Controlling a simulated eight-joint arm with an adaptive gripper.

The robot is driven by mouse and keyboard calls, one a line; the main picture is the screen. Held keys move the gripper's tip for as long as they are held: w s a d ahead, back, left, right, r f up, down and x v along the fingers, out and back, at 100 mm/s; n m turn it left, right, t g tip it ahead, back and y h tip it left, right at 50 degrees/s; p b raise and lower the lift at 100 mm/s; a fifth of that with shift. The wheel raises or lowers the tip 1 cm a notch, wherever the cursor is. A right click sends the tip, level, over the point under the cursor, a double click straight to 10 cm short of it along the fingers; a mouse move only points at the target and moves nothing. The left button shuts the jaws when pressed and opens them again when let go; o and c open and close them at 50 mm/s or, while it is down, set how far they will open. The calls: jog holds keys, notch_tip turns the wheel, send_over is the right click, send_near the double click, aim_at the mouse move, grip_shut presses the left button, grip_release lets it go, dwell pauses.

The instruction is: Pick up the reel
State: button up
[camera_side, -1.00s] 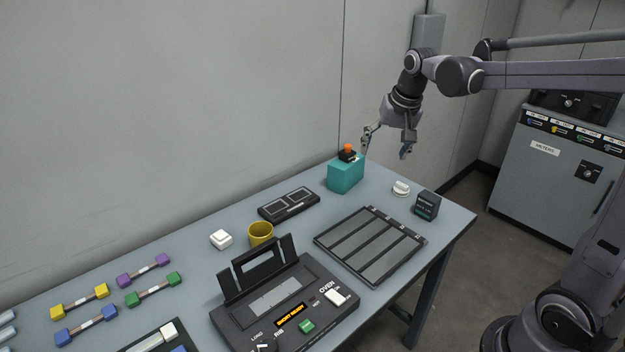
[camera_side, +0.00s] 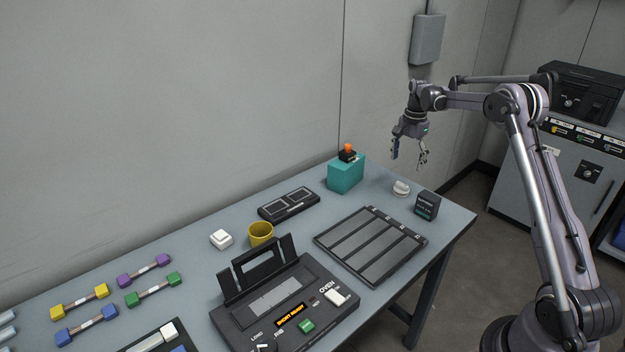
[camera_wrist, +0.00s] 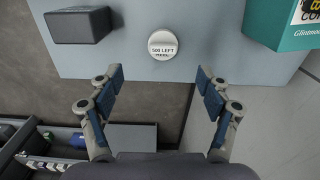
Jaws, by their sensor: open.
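The reel is most likely the small white round piece (camera_side: 401,188) on the far right part of the table, between the teal box and a dark box. In the wrist view the white reel (camera_wrist: 163,44) shows its round top, with lettering that reads "500 LEFT". My gripper (camera_side: 409,160) hangs above the table's far edge, above and apart from the reel. In the wrist view my gripper (camera_wrist: 160,80) has its fingers spread wide with nothing between them, and the reel lies beyond the fingertips, roughly centred.
A teal box (camera_side: 346,174) with an orange-topped item stands left of the reel. A dark box (camera_side: 426,205) stands close on its right. A slotted dark tray (camera_side: 370,246) lies nearer. The wall runs behind the table (camera_side: 453,222).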

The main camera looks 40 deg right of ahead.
send_over(402, 184)
jog(key=f, duration=0.5)
jog(key=shift+s+a, duration=0.2)
jog(key=shift+s, duration=0.05)
jog(key=shift+w+d+f, duration=0.15)
jog(key=shift+f, duration=1.2)
jog(key=shift+w+d+f, duration=0.1)
jog(key=shift+d+f, duration=0.05)
jog(key=shift+f, duration=1.2)
jog(key=c, duration=1.3)
